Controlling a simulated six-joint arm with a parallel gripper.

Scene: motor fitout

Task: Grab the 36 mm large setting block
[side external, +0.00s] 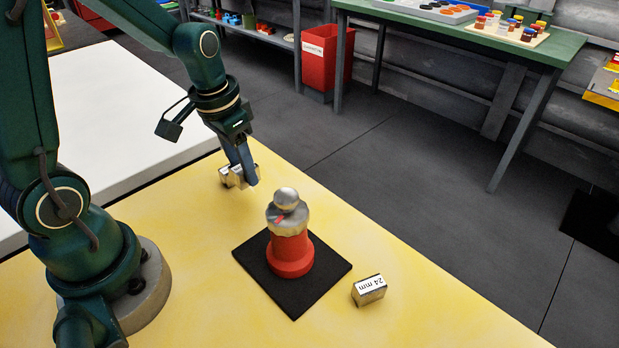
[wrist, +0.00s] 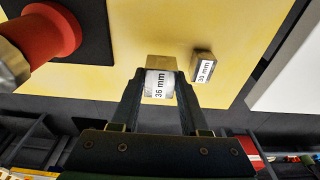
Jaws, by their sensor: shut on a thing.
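The 36 mm setting block (wrist: 158,85) is a metal block with a white label reading "36 mm". In the wrist view it sits between the two fingers of my gripper (wrist: 160,98), which is shut on it. In the side view my gripper (side external: 247,180) is low over the yellow table, and the blocks there (side external: 233,177) are partly hidden by a finger. I cannot tell whether the held block touches the table. A smaller block labelled "30 mm" (wrist: 203,68) stands close by, apart from the right finger in the wrist view.
A red cylinder with a metal top (side external: 290,250) stands on a black mat (side external: 316,290). A block labelled "24 mm" (side external: 369,290) lies right of the mat. The yellow table (side external: 420,318) is otherwise largely clear. A white surface (side external: 120,105) lies behind my arm.

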